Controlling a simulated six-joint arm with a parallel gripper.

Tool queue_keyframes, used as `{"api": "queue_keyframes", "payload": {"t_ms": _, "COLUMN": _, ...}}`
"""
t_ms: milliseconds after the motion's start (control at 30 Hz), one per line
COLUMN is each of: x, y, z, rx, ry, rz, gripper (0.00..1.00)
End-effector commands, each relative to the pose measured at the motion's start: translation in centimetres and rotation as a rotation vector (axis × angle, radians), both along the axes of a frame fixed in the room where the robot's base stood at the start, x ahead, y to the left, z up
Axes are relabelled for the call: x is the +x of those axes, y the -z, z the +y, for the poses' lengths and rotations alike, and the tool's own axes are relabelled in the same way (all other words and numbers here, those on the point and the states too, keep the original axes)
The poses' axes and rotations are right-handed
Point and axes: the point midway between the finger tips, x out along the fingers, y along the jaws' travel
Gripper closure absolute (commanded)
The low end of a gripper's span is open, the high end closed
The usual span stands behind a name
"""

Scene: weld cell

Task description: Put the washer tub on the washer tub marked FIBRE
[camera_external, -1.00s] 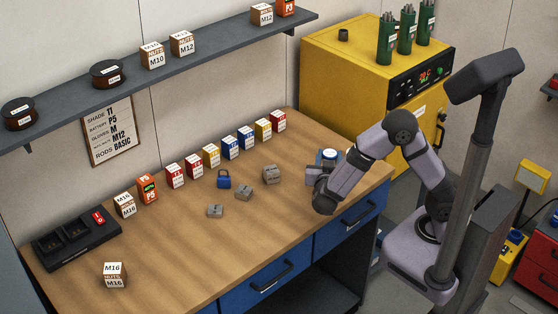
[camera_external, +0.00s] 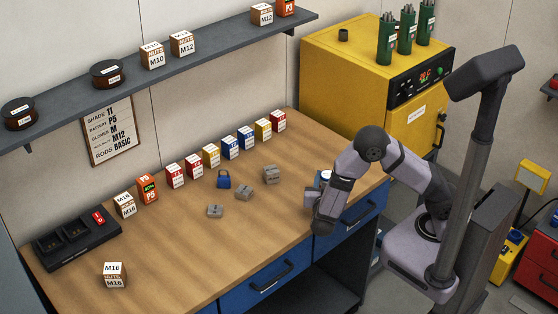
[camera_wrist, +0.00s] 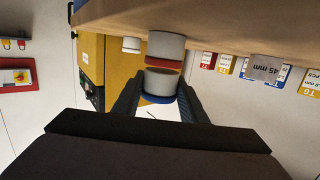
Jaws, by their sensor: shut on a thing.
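My gripper (camera_wrist: 158,98) is shut on a pale round washer tub (camera_wrist: 161,82) with a blue band, seen between the fingers in the wrist view, which is upside down. Another pale tub (camera_wrist: 166,47) with a red band stands on the bench just beyond it. The two look close or overlapping; I cannot tell whether they touch. A smaller white tub (camera_wrist: 131,45) is farther off. In the external view my gripper (camera_external: 319,194) is at the bench's front right, beside a white and blue tub top (camera_external: 324,177). No FIBRE marking is readable; my arm hides the other tubs there.
The wooden bench (camera_external: 180,240) has a row of small boxes along the back, grey blocks (camera_external: 244,193) and a blue padlock (camera_external: 224,180) mid-bench. A yellow oven (camera_external: 340,75) stands behind the right end. The front middle is clear.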

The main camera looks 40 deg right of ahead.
Motion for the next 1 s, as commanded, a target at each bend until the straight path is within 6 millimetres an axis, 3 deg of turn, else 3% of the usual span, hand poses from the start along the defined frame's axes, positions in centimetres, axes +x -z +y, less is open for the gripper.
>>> {"api": "queue_keyframes", "payload": {"t_ms": 467, "x": 0.0, "y": 0.72, "z": 0.0, "rx": 0.0, "ry": -0.001, "rz": 0.0, "gripper": 0.83}}
{"api": "queue_keyframes", "payload": {"t_ms": 500, "x": 0.0, "y": 0.76, "z": 0.0, "rx": 0.0, "ry": -0.001, "rz": 0.0, "gripper": 0.59}}
{"api": "queue_keyframes", "payload": {"t_ms": 567, "x": 0.01, "y": 0.69, "z": 0.01, "rx": 0.0, "ry": -0.001, "rz": 0.0, "gripper": 0.45}}
{"api": "queue_keyframes", "payload": {"t_ms": 1000, "x": -0.07, "y": 0.31, "z": 0.15, "rx": 0.001, "ry": -0.002, "rz": -0.001, "gripper": 0.43}}
